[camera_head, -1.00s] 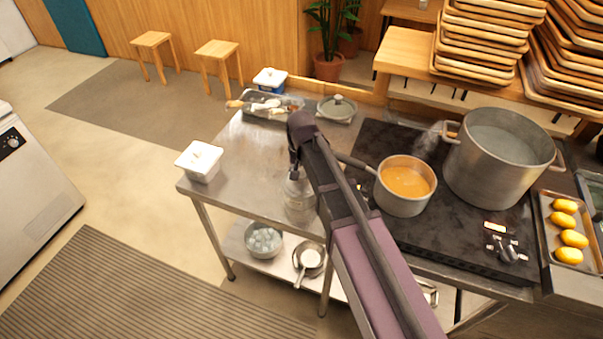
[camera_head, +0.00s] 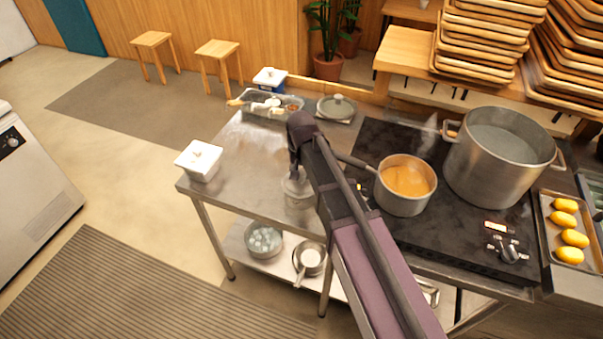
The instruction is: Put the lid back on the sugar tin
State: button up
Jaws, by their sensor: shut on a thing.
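The sugar tin (camera_head: 299,201), a pale grey metal cylinder, stands on the steel table just left of the stove. My arm reaches over it from the lower right and partly hides it. My gripper (camera_head: 297,174) points down directly above the tin and is shut on the lid (camera_head: 296,187), a pale round disc. The lid is at the tin's top. I cannot tell whether it is seated or just above the rim.
The steel table (camera_head: 245,160) is clear left of the tin. A saucepan of orange soup (camera_head: 404,183) is on the stove, right of my arm.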

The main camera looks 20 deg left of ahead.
jog(key=o, duration=1.3)
jog(key=shift+c, duration=0.2)
jog(key=shift+o, duration=0.6)
jog(key=shift+r, duration=0.15)
jog(key=shift+r+p, duration=3.4)
jog(key=shift+p, duration=0.15)
jog(key=shift+c, duration=0.2)
grip_shut()
